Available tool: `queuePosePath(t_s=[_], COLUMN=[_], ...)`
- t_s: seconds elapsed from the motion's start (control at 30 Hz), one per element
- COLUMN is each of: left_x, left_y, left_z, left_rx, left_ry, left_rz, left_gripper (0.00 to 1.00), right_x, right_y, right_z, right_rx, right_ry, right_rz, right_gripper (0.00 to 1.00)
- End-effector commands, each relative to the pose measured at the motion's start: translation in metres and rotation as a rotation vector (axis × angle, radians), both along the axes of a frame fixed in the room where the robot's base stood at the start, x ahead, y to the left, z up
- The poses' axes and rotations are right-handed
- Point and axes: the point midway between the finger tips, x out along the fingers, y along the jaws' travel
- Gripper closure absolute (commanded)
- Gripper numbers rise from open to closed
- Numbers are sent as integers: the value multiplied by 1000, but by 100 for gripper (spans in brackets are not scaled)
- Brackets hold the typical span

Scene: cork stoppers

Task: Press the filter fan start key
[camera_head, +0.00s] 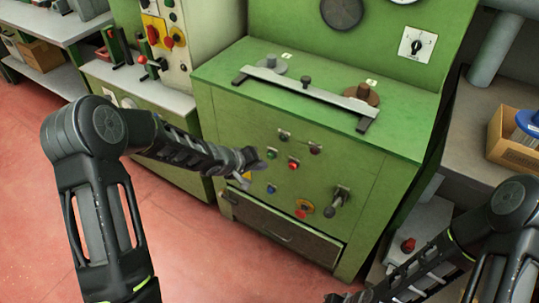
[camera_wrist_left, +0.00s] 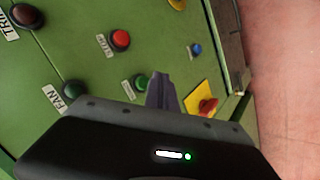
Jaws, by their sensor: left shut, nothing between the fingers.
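The dark green button labelled FAN (camera_wrist_left: 73,91) is on the green panel at the left of the left wrist view, partly behind my gripper body. In the head view it appears as the dark button (camera_head: 284,135) at the upper left of the button group. My left gripper (camera_head: 262,158) is shut and empty, pointing at the panel lower than the FAN button. In the left wrist view its fingertips (camera_wrist_left: 158,76) are beside a brighter green button (camera_wrist_left: 140,83); contact cannot be told. My right gripper (camera_head: 340,297) is at the bottom edge, its fingers unclear.
Nearby are a red STOP button (camera_wrist_left: 121,39), a dark red button (camera_wrist_left: 26,15), a blue button (camera_wrist_left: 196,49) and a red knob on a yellow plate (camera_wrist_left: 208,106). A lever (camera_head: 340,196) sticks out to the right. A metal bar (camera_head: 310,92) lies on the machine top.

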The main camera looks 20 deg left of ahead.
Motion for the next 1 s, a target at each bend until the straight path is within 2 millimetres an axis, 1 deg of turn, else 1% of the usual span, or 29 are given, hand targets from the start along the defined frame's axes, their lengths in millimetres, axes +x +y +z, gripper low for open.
queuePosePath(t_s=[0.03, 0.2, 1.0], left_x=[3, 8, 8], left_y=[-2, -3, -3], left_z=[2, 0, 0], left_rx=[0, -1, 0], left_ry=[1, -1, 0], left_rz=[-1, 0, 0], left_gripper=[100, 100, 100], right_x=[0, 0, 0], right_y=[0, 0, 0], right_z=[5, 6, 6], right_rx=[0, 0, 0], right_ry=[0, 0, 0], right_rz=[0, 0, 0], right_gripper=[100, 100, 100])
